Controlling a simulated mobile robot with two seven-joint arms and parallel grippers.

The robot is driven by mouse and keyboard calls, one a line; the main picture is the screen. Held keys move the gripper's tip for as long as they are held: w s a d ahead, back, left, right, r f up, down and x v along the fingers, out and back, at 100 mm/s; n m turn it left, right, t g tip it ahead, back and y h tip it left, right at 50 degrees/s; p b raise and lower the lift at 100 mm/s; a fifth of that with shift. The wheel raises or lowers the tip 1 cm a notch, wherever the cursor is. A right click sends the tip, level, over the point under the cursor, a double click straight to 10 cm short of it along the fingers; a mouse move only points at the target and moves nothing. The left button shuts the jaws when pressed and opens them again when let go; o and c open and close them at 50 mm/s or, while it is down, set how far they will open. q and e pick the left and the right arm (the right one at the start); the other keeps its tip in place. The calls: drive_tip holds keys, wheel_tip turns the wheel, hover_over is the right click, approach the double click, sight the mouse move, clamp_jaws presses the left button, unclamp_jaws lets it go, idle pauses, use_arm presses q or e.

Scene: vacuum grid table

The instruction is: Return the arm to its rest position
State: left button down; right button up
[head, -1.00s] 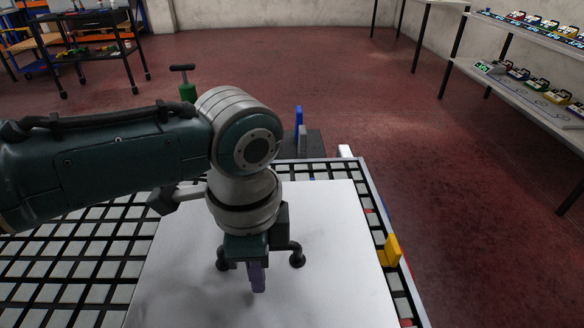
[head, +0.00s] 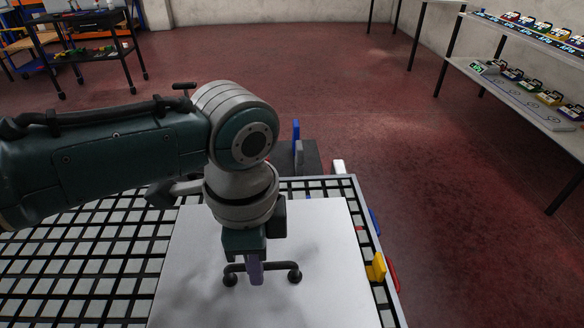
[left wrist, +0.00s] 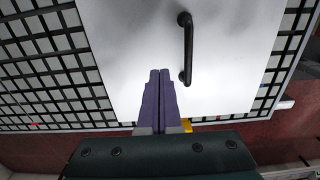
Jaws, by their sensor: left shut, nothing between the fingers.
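My left gripper (head: 256,283) hangs from my left arm above a flat white panel (head: 335,300). Its purple fingers are shut together with nothing between them. A black bar handle (head: 284,266) is fixed on the panel, and the gripper covers its middle in the head view. In the left wrist view the closed fingers (left wrist: 159,73) are beside the black handle (left wrist: 188,48), apart from it in the picture. The white panel (left wrist: 130,45) lies below them. My right gripper is not in view.
The panel lies on a black-and-white grid table (head: 90,265). A yellow clamp-like part (head: 377,267) stands at its right edge, and a blue upright piece (head: 296,132) stands behind. Shelves with small boxes (head: 515,75) are at the right. Open red floor surrounds the table.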

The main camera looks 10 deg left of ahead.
use_arm(q)
drive_tip(key=s+d+n+h, duration=0.3)
drive_tip(key=s+d, duration=0.3)
drive_tip(key=s, duration=0.2)
drive_tip(key=s+a+r+n+t+y, duration=0.2)
drive_tip(key=s+a+r+n, duration=0.25)
drive_tip(key=a, duration=0.25)
drive_tip(key=s+a+r+n+t+y, duration=0.1)
drive_tip(key=s+a+r+n+t, duration=0.1)
drive_tip(key=s+a+r+n, duration=0.35)
wheel_tip(320, 180, up, 34)
drive_tip(key=w+a+p, duration=0.1)
drive_tip(key=p, duration=3.5)
drive_tip(key=shift+w+a+r, duration=0.2)
drive_tip(key=shift+w+a, duration=0.1)
drive_tip(key=shift+w, duration=0.05)
